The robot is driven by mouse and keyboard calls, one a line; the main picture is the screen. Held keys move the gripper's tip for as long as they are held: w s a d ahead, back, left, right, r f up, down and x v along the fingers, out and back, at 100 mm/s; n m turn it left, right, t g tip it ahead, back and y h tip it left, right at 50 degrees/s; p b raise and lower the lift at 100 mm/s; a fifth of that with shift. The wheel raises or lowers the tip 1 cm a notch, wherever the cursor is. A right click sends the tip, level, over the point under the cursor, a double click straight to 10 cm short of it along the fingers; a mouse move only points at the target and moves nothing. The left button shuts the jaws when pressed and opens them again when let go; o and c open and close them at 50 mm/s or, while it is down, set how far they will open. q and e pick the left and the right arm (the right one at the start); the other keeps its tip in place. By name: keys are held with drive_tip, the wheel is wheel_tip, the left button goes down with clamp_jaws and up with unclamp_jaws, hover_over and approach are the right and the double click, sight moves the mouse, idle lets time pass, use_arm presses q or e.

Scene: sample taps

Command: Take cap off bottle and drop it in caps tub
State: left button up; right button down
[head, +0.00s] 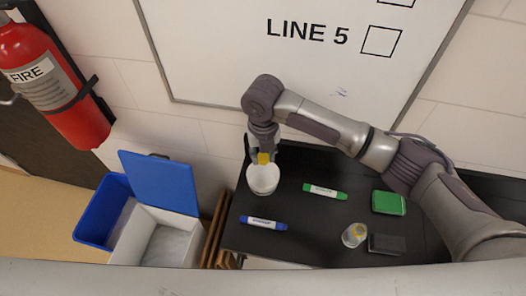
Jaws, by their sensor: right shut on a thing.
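My right gripper (263,151) is shut on a small yellow cap (263,158) at the left end of the black table. It holds the cap directly over the white round tub (263,181). I cannot tell whether the cap is above the rim or just inside it. A small pale bottle (354,235) stands near the table's front, to the right, with some yellow showing at its top. My left gripper is not in view.
On the black table (300,228) lie a green marker (324,191), a blue marker (263,222), a green box (388,202) and a dark block (387,244). A whiteboard (230,60) hangs behind. Blue and white bins (158,185) stand left of the table.

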drive_tip(key=b, duration=0.8)
hover_over(263, 182)
wheel_tip(263, 182, down, 10)
drive_tip(key=shift+r, duration=0.1)
drive_tip(key=shift+s, duration=0.1)
drive_tip(key=c, duration=0.7)
unclamp_jaws()
wheel_tip(263, 182, up, 7)
drive_tip(key=p, duration=0.6)
drive_tip(key=shift+r+p, duration=0.1)
drive_tip(key=shift+p, duration=0.2)
